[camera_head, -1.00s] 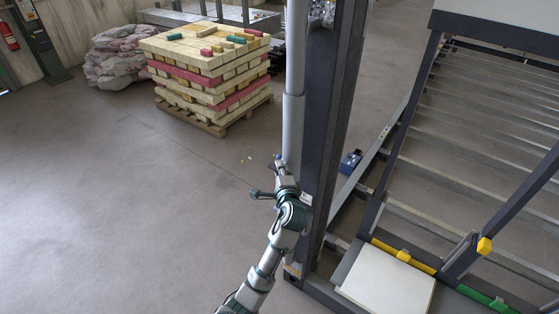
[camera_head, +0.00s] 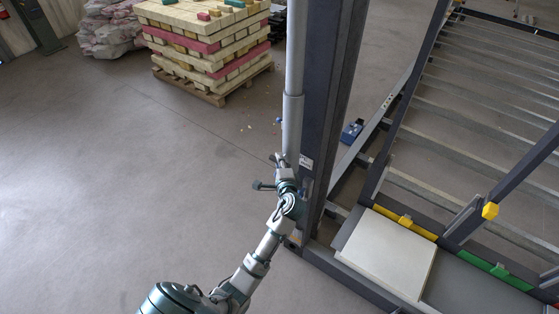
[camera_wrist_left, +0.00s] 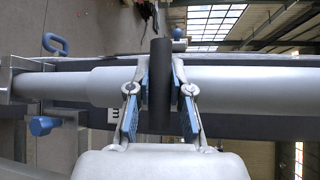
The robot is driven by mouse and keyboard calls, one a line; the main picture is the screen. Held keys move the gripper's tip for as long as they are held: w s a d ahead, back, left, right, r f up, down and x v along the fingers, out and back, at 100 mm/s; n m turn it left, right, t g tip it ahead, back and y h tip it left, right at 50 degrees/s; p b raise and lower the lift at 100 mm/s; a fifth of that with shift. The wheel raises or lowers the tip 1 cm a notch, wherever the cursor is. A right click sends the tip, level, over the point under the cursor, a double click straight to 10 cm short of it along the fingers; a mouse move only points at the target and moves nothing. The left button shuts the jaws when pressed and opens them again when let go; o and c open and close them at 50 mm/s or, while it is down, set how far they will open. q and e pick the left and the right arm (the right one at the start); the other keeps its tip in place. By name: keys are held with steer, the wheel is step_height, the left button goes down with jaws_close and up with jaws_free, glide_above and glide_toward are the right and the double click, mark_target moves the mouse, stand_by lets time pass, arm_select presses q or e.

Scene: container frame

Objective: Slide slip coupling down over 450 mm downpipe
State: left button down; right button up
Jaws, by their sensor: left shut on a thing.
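The downpipe is a light grey upright pipe (camera_head: 297,45) in the head view, running beside a dark column. A wider grey sleeve (camera_head: 292,122), which looks like the slip coupling, encloses it and ends in a step at its top. My left gripper (camera_head: 284,168) is at the sleeve's lower part. In the wrist view the wide sleeve (camera_wrist_left: 240,90) lies across the picture and narrows at the left. A dark band (camera_wrist_left: 160,85) crosses it between my blue-padded fingers, which are shut on it. Whether band and sleeve are one piece, I cannot tell. My right gripper is out of view.
The dark column (camera_head: 322,110) stands close right of the pipe. A metal bracket (camera_wrist_left: 8,85) with blue knobs shows at the wrist view's left. A steel frame with white panel (camera_head: 388,250) lies right. A stacked pallet (camera_head: 215,98) stands behind. Floor at left is clear.

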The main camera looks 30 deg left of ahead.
arm_select(q)
steer(key=c, duration=1)
jaws_free()
steer(key=shift+c, duration=0.2)
steer(key=v, duration=1.2)
steer(key=shift+d, duration=0.2)
steer(key=shift+w+a, duration=0.1)
steer(key=d+f+m+g+h, duration=0.1)
steer(key=d+f+h, duration=0.2)
steer(key=f, duration=1)
steer(key=d+f+m+g+h, duration=0.1)
steer(key=d+f+h, duration=0.2)
steer(key=f, duration=0.9)
steer(key=s+d+f+n+g+h, duration=0.15)
steer(key=s+f, duration=0.25)
steer(key=f, duration=0.5)
steer(key=s+d+f+n+g+h, duration=0.15)
steer(key=s+f, duration=0.35)
steer(key=f, duration=0.5)
steer(key=s+a+f+n+g+h, duration=0.1)
steer(key=s+a+f+n+g, duration=0.15)
steer(key=s+f, duration=1.2)
steer(key=s+a+f+n+g, duration=0.1)
steer(key=s+f+n+g, duration=0.1)
steer(key=s, duration=0.9)
steer(key=s+a+f+n+g, duration=0.2)
steer(key=s+f+n, duration=0.1)
steer(key=s, duration=0.9)
steer(key=shift+f+h, duration=0.4)
